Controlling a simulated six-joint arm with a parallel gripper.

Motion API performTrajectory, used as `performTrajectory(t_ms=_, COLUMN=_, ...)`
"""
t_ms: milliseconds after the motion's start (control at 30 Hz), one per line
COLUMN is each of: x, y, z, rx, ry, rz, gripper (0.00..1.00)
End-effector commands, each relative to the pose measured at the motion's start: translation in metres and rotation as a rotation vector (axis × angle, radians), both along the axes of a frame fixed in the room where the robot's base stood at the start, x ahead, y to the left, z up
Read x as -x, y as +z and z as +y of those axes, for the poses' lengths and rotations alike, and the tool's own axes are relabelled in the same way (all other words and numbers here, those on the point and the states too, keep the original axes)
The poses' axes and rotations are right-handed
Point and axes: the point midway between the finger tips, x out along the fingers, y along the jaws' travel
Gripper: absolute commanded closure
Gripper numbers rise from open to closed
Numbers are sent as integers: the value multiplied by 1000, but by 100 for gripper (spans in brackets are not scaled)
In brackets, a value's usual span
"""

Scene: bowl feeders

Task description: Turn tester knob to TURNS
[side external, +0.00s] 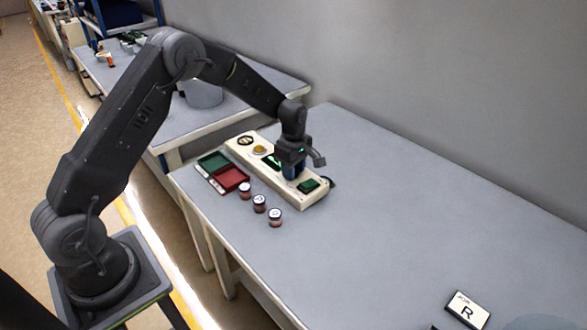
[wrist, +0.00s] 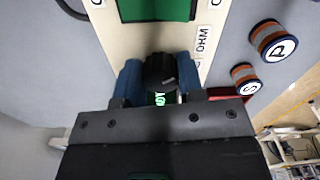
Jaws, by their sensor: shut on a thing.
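The cream tester (side external: 312,199) lies on the grey table, with a green part (side external: 309,185) at its near end that also shows in the wrist view (wrist: 155,9). My gripper (side external: 293,174) is over the tester's middle, pointing down. In the wrist view, the blue fingers of my gripper (wrist: 160,80) are shut on the black tester knob (wrist: 161,68), one on each side. An OHM label (wrist: 202,40) is readable beside the knob. Other labels around it are cut off or hidden, and I cannot read the knob's setting. Green lit characters show partly behind my gripper.
Green (side external: 212,161) and red (side external: 232,178) trays sit left of the tester. A card marked R (side external: 468,310) lies front right. The table's right side is largely clear.

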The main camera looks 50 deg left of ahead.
Motion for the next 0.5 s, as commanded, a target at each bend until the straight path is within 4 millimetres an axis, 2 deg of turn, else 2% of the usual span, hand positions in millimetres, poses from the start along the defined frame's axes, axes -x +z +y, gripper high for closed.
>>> performTrajectory(t_ms=500, x=1, y=0, z=0, rx=-1, ry=-461, rz=1, gripper=88)
